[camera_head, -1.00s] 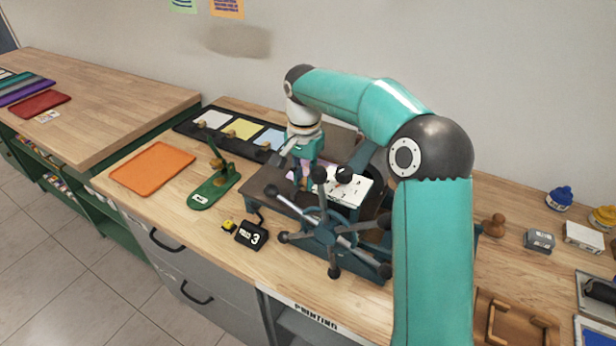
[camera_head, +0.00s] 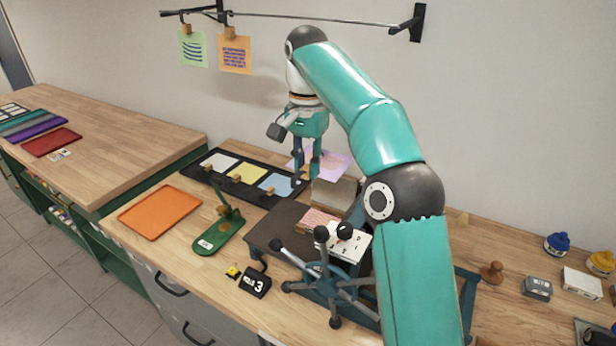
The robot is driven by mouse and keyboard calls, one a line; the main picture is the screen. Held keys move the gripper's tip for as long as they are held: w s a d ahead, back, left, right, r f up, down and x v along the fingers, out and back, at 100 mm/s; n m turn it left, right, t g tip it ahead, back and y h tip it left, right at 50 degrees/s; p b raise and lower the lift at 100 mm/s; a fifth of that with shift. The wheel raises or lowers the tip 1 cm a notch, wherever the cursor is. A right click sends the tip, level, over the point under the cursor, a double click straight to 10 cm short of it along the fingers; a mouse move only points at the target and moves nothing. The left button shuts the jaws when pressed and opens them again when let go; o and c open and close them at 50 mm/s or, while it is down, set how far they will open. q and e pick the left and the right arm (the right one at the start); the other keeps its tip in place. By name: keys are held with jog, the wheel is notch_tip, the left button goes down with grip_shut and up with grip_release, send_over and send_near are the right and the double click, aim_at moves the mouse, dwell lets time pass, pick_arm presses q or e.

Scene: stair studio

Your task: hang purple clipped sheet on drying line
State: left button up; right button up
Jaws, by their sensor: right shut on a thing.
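The pale purple sheet (camera_head: 335,166) is at my right gripper (camera_head: 307,176), above the back of the workbench and behind the press. The drying line (camera_head: 300,19) runs along the wall at the top, above the gripper. A green sheet (camera_head: 193,50) and an orange sheet (camera_head: 235,56) hang from it by clips at the left. The line to their right is bare. My left gripper is not in view.
The press (camera_head: 330,265) with its spoked wheel stands below the gripper. A black tray (camera_head: 208,190) with white, yellow and blue sheets lies to the left. An orange tray (camera_head: 160,211) and a green stand (camera_head: 217,235) are nearer. A bracket (camera_head: 412,22) ends the line at right.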

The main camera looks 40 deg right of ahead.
jog(key=shift+a+r, duration=0.1)
jog(key=shift+r, duration=0.65)
jog(key=shift+a+r, duration=0.2)
jog(key=a, duration=0.1)
jog(key=s+a+r, duration=0.1)
jog(key=a, duration=0.1)
jog(key=shift+s+a+r+b, duration=0.15)
jog(key=shift+a+b, duration=0.25)
jog(key=a, duration=0.1)
jog(key=s+a+r, duration=0.1)
jog(key=a, duration=0.3)
jog(key=shift+s+a+r, duration=0.1)
jog(key=shift+s+r, duration=0.15)
jog(key=shift+r, duration=0.1)
